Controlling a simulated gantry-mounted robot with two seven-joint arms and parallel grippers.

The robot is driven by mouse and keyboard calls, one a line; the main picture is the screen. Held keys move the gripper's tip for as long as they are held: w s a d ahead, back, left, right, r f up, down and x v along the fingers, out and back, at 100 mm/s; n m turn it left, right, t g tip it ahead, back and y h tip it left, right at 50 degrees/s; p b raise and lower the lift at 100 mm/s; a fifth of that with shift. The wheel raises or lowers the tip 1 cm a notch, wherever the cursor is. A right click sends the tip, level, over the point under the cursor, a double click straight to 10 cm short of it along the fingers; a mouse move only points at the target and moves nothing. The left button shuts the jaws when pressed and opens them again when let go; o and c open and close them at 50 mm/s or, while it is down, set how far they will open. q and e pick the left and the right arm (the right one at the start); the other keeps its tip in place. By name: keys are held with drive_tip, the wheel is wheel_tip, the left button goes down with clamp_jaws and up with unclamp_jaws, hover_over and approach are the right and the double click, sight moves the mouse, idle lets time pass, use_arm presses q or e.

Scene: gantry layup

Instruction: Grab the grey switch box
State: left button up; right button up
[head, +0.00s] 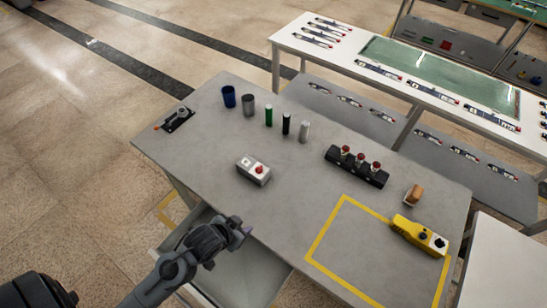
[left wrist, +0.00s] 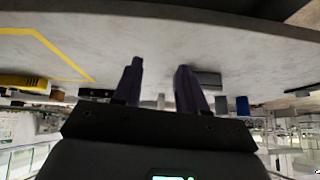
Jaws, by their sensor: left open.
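The grey switch box (head: 253,169) sits on the grey table (head: 310,210), left of its middle, with a red button on its light top. My left gripper (head: 240,232) is at the table's front edge, nearer the camera than the box and apart from it. In the left wrist view, which looks upside down, its two dark fingers (left wrist: 158,82) are spread with nothing between them. A grey block (left wrist: 208,80) beside the right finger there looks like the switch box, partly hidden. My right gripper is not in view.
Behind the box stand a blue cup (head: 228,97), a grey cup (head: 249,105) and several small cylinders. A black block with red knobs (head: 356,167) and a yellow control box (head: 418,234) are to the right. The table between gripper and switch box is clear.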

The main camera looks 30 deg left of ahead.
sight(259, 167)
use_arm(q)
drive_tip(key=w+a+r+t+p, duration=0.1)
drive_tip(key=w+a+r+t, duration=0.1)
drive_tip(key=w+a+t, duration=0.55)
drive_tip(key=shift+n+g, duration=0.4)
drive_tip(key=shift+g, duration=0.05)
drive_tip(key=shift+a+r+b+x, duration=0.1)
drive_tip(key=shift+a+b+x, duration=0.1)
drive_tip(key=shift+x, duration=1.8)
drive_tip(key=shift+a+r+b+x, duration=0.15)
drive_tip(key=shift+a+x, duration=0.1)
drive_tip(key=shift+x, duration=1.75)
drive_tip(key=shift+a+r+b+x, duration=0.1)
drive_tip(key=shift+a+x, duration=0.1)
drive_tip(key=shift+x, duration=1.8)
drive_tip(key=shift+w, duration=0.15)
clamp_jaws()
drive_tip(key=shift+r, duration=0.1)
